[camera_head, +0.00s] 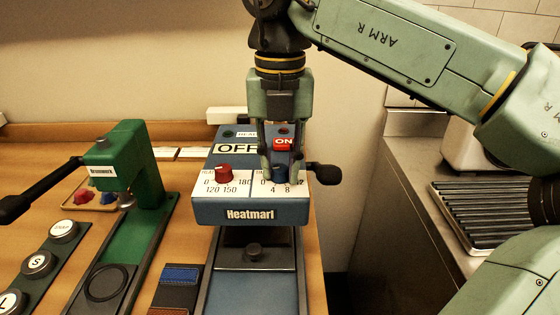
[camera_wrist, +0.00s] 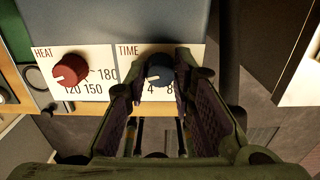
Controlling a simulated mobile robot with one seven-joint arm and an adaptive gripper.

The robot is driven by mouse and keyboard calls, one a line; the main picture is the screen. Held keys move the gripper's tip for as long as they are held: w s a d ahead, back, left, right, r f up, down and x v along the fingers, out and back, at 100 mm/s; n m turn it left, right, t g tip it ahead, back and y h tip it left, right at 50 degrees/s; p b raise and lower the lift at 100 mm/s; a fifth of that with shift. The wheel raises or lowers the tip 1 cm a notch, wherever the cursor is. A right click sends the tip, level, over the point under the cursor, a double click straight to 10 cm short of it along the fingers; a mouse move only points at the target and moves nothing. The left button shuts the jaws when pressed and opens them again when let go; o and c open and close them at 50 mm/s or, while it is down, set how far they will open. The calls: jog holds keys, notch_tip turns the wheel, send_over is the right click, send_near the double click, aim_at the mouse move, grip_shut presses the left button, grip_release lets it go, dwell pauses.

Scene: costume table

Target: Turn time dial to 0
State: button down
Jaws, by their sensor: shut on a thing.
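The blue time dial (camera_head: 282,173) is on the white front panel of the blue Heatmarl press (camera_head: 207,205), right of the red heat dial (camera_head: 224,173). My gripper (camera_head: 281,179) points down at the panel, its fingers shut on the time dial from both sides. The wrist view shows the blue dial (camera_wrist: 159,70) between the fingertips, under the word TIME. The 4 and 8 show below it; the fingers cover part of the scale. I cannot clearly tell where its pointer stands. The red heat dial (camera_wrist: 70,70) is apart from my gripper.
A red ON label (camera_head: 283,142) and an OFF label (camera_head: 236,149) sit behind the dials. A black lever knob (camera_head: 324,174) sticks out at the press's right. A green press (camera_head: 140,180) with a black handle stands left. A metal counter (camera_head: 400,200) lies right, beyond a gap.

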dwell(0.4)
jog(key=c, duration=1.3)
grip_release()
jog(key=shift+c, duration=0.2)
